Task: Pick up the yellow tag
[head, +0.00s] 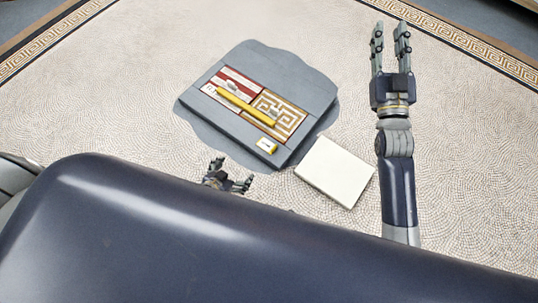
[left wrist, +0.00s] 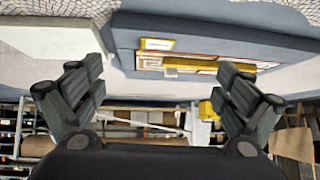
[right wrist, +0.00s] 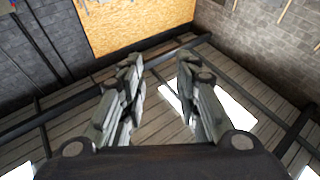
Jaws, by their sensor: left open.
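The yellow tag (head: 267,146), a small yellow piece with a pale face, lies on the near corner of the grey slab (head: 245,128). In the left wrist view, the yellow tag (left wrist: 157,44) shows on the slab's face, beyond the fingers. My left gripper (head: 230,178) is open and empty, just on the near side of the slab and apart from the tag; my own dark body hides part of its arm. My right gripper (head: 391,42) is open and empty, well right of the slab.
Two mosaic panels, one red and white (head: 240,78) and one gold and white (head: 290,116), lie on the slab, with a yellow bar (head: 243,105) across them. A white block (head: 335,171) lies right of the slab. The mosaic floor (head: 110,95) is clear at left.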

